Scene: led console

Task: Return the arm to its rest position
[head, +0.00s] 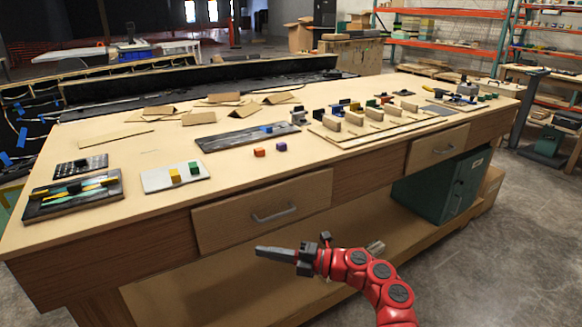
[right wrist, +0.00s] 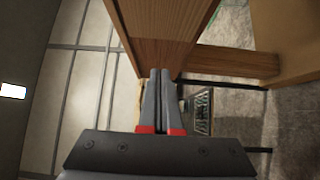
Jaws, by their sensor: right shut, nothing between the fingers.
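My right gripper (head: 275,252) is in front of the workbench (head: 150,150), below the tabletop and beneath the middle drawer's handle. Its arm is red and comes in from the lower right. In the right wrist view its two grey fingers (right wrist: 160,75) lie close together, shut, with nothing between them. The fingers point toward wood panels (right wrist: 165,30) that look like part of the bench. My left gripper shows in neither view.
On the bench are a white plate (head: 160,182) with a yellow and a green block, a dark tray (head: 230,140), an orange block (head: 260,152) and a purple block (head: 281,146). The drawer (head: 262,215) is shut. A green cabinet (head: 440,190) stands beneath. The concrete floor (head: 480,260) at the right is clear.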

